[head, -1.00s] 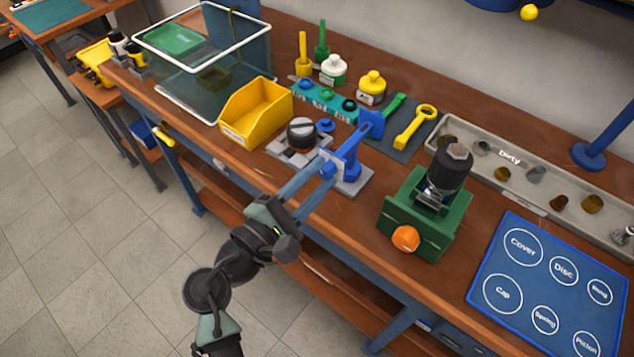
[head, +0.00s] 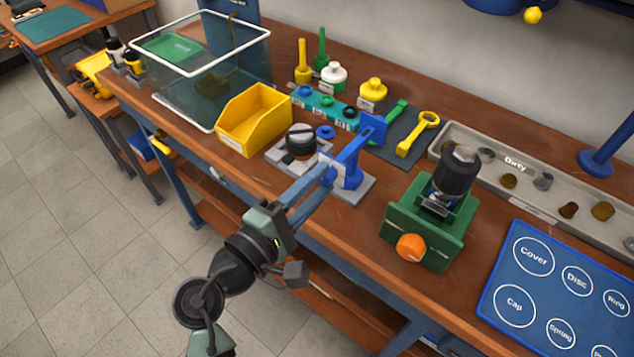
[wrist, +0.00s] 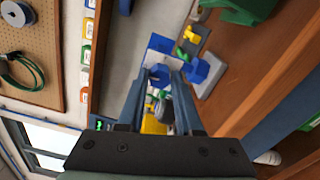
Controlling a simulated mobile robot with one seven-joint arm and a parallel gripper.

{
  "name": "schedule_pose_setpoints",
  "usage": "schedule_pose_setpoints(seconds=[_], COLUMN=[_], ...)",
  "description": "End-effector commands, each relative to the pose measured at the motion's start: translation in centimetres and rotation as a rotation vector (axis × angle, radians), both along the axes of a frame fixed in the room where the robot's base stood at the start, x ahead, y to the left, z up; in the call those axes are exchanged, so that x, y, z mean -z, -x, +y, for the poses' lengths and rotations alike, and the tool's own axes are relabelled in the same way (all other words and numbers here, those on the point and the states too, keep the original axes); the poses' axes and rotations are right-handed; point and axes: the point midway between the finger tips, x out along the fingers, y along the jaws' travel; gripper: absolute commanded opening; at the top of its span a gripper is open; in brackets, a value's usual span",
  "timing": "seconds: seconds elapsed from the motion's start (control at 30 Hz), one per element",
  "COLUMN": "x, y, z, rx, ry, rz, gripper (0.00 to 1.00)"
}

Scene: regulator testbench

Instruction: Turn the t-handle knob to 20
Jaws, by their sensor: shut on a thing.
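The blue t-handle knob (wrist: 159,73) is between my fingertips in the wrist view. In the head view this blue stand (head: 350,168) is on a grey base plate near the bench's front edge. My gripper (head: 325,172) reaches it from the front; it also shows in the wrist view (wrist: 160,76). It is shut on the knob. The fingers hide most of the knob in the head view, and the dial markings are too small to read.
A black knob on a grey block (head: 301,141) and a yellow bin (head: 255,118) stand left of the stand. A green vise (head: 430,225) with an orange knob is at right. A blue mat (head: 500,285) and a grey tray (head: 480,185) lie farther right.

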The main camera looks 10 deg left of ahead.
Motion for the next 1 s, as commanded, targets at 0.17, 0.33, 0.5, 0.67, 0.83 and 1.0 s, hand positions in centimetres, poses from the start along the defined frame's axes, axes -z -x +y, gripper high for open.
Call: schedule_pose_setpoints(seconds=[0.17,0.33,0.5,0.67,0.83,1.0], x=[0.0,0.0,0.0,0.0,0.1,0.2], y=[0.0,0.0,0.0,0.2,1.8,5.1], z=[0.0,0.0,0.0,0.1,1.2,3.0], rx=[0.000,0.000,0.000,-0.001,-0.004,-0.005], ry=[0.001,0.002,0.002,0.002,0.002,0.001], rz=[0.001,0.001,0.001,0.001,0.000,0.002], gripper=[0.00,0.65,0.65,0.65,0.65,0.65])
